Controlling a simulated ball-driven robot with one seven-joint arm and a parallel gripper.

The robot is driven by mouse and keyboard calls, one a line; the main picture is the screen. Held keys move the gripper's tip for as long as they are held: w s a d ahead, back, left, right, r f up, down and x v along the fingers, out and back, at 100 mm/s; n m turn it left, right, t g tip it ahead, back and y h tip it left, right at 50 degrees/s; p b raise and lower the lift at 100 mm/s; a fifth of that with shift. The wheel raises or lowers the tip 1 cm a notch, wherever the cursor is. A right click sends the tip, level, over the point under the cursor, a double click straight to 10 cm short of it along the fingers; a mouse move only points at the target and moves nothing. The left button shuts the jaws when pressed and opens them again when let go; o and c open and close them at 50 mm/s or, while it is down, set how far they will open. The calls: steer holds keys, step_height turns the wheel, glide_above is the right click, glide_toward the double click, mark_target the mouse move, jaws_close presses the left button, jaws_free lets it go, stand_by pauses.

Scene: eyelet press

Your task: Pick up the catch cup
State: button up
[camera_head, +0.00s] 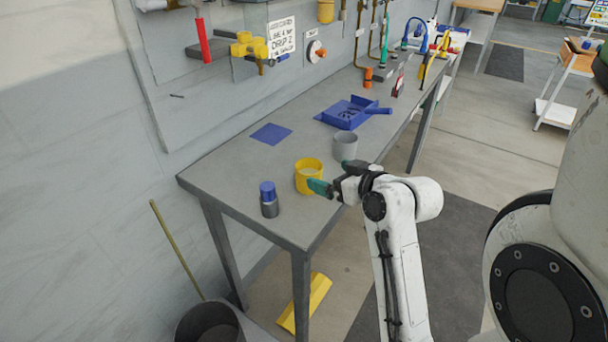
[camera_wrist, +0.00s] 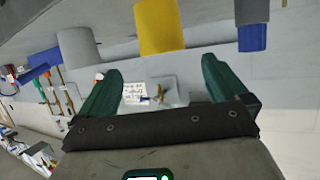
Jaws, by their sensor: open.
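Two cups stand on the grey bench, and I cannot tell by marking which is the catch cup. A yellow cup (camera_head: 308,178) is near the front edge; it also shows at the top middle of the wrist view (camera_wrist: 160,27). A grey cup (camera_head: 345,145) stands behind it to the right, and shows left of the yellow one in the wrist view (camera_wrist: 78,47). My gripper (camera_head: 335,177) is open and empty, its green fingers just right of the yellow cup. In the wrist view, the gap between the fingertips (camera_wrist: 162,68) lines up with the yellow cup.
A blue-capped dark bottle (camera_head: 269,200) stands left of the yellow cup. A flat blue pad (camera_head: 271,134) and a blue tray (camera_head: 345,112) lie behind. The bench (camera_head: 225,180) is clear at its left end. A dark bin (camera_head: 208,325) stands on the floor.

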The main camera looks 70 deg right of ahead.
mark_target(302, 166)
steer(key=p+x, duration=0.1)
steer(key=x, duration=0.8)
steer(key=shift+w+f, duration=0.15)
steer(key=shift+w, duration=0.2)
steer(key=c, duration=0.9)
